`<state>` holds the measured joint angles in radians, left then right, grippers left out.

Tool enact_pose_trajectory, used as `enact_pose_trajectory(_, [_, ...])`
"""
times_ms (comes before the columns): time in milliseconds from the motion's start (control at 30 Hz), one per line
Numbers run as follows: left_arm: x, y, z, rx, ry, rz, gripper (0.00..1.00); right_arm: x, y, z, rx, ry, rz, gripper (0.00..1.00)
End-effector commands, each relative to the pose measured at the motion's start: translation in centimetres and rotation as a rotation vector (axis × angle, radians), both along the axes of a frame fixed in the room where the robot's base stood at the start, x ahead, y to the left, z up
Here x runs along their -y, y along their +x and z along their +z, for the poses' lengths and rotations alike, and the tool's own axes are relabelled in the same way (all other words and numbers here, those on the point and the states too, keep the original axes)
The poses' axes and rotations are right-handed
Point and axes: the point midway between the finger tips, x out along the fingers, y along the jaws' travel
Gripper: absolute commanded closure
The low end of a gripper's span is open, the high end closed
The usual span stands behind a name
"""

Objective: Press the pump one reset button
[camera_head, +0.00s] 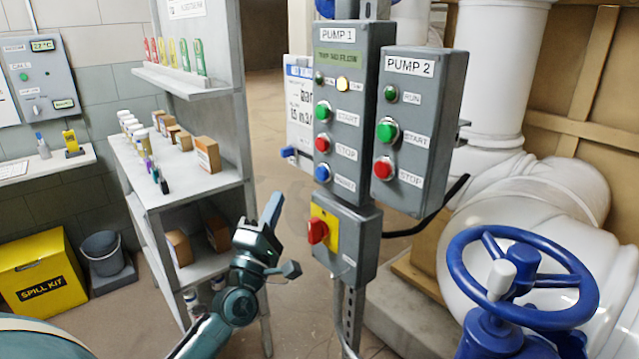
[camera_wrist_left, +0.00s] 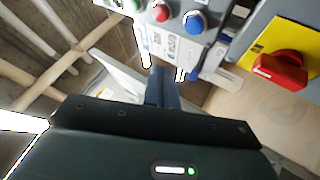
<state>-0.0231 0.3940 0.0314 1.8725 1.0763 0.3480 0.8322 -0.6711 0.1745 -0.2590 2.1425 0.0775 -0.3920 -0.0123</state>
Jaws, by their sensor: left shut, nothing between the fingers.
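The grey PUMP 1 panel (camera_head: 350,120) hangs on a post in the middle of the head view. Its blue button (camera_head: 321,173), beside a small label, is lowest, under the red STOP button (camera_head: 322,144) and the green START button (camera_head: 323,111). The blue button also shows in the left wrist view (camera_wrist_left: 195,22), near the top. My left gripper (camera_head: 273,204) is shut and empty, lower left of the blue button and apart from it. Its closed fingers (camera_wrist_left: 163,86) point up in the left wrist view. My right gripper is not in view.
The PUMP 2 panel (camera_head: 424,130) stands close on the right. A blue handwheel (camera_head: 577,270) is at the lower right. A shelf (camera_head: 200,180) with boxes and bottles stands left of my gripper.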

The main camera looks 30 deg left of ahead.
Motion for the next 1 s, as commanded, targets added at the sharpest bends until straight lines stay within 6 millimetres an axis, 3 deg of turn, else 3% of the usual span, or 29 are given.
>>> enact_pose_trajectory(133, [-1.4, 0.2, 1.2, 0.049, -0.072, 0.000, 1.00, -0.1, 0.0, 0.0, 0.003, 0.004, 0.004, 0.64])
enact_pose_trajectory(567, [-1.2, 0.6, 1.2, 0.050, -0.076, 0.000, 1.00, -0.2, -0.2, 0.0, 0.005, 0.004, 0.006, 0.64])
enact_pose_trajectory(1000, [1.0, 5.8, 1.2, 0.052, -0.074, 0.000, 1.00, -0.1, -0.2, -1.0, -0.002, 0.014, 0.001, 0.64])
